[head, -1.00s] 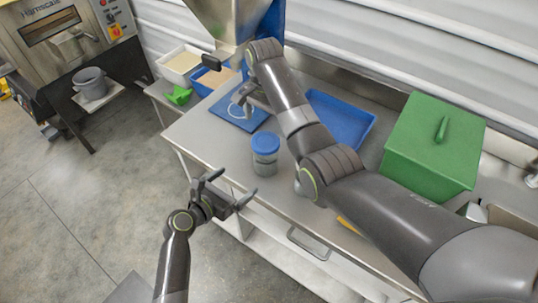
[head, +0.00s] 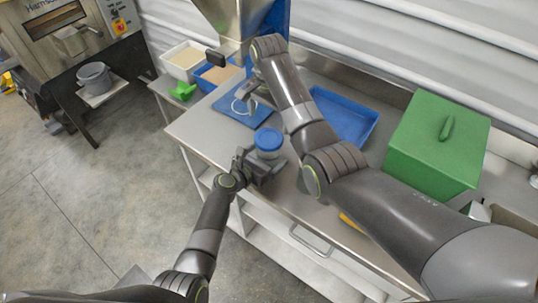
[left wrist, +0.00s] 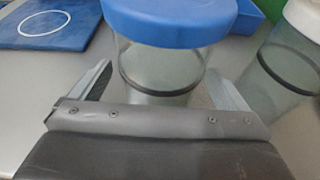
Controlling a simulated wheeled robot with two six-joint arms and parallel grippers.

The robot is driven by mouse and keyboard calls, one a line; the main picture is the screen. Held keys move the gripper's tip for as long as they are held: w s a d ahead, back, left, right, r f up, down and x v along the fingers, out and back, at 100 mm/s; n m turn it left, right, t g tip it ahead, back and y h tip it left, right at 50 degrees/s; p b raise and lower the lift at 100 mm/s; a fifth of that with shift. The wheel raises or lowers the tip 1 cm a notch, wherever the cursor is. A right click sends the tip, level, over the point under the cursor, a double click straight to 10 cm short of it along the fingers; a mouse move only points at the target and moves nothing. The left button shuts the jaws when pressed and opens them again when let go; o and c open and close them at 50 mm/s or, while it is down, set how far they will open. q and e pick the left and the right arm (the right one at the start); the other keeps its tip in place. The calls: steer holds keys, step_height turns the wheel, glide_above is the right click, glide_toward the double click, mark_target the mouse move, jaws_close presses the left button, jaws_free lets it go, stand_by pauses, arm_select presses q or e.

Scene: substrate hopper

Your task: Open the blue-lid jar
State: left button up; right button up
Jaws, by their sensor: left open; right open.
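The jar with the blue lid (head: 268,140) stands upright on the steel bench near its front edge, lid on. In the left wrist view its clear body (left wrist: 160,68) shows a dark band and the blue lid (left wrist: 170,22) is cut by the top edge. My left gripper (head: 266,164) is low at the jar, its open fingers (left wrist: 163,88) on either side of the body; gaps show beside the glass. My right gripper (head: 249,100) is open above the blue board below the hopper, away from the jar. My right arm passes just right of the jar.
A white-lidded jar (left wrist: 285,60) stands close to the right in the left wrist view. A blue board (head: 228,108) with a white ring, a blue tray (head: 362,128), a green box (head: 432,160) and the metal hopper (head: 232,20) stand on the bench.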

arm_select(q)
steer(key=shift+x, duration=0.8)
